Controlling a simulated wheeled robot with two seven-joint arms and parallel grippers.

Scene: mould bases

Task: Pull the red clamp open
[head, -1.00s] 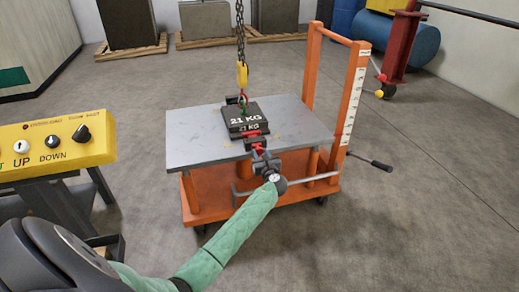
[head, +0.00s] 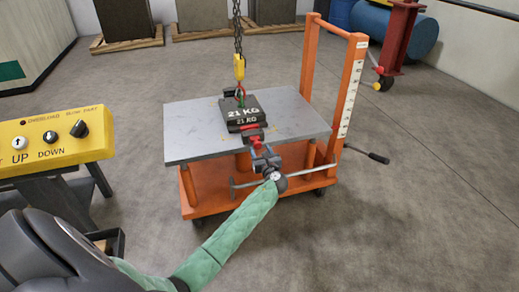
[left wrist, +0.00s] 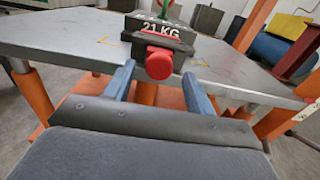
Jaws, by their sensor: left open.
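The red clamp (head: 254,141) sits at the near side of the black 21 KG weight (head: 243,110), by the near edge of the grey table top. In the left wrist view its blunt red end (left wrist: 159,62) faces me in front of the weight (left wrist: 160,32). My left gripper (head: 264,155) is just in front of the clamp. It is open, with its blue-grey fingers (left wrist: 158,78) to either side of the red end and gaps showing between. The far side of the clamp is hidden. My right gripper is out of view.
The weight hangs under a chain with a yellow hook (head: 239,68). The grey table top (head: 190,130) stands on an orange wheeled cart (head: 205,200) with a tall right frame. A yellow control box (head: 90,140) is at left.

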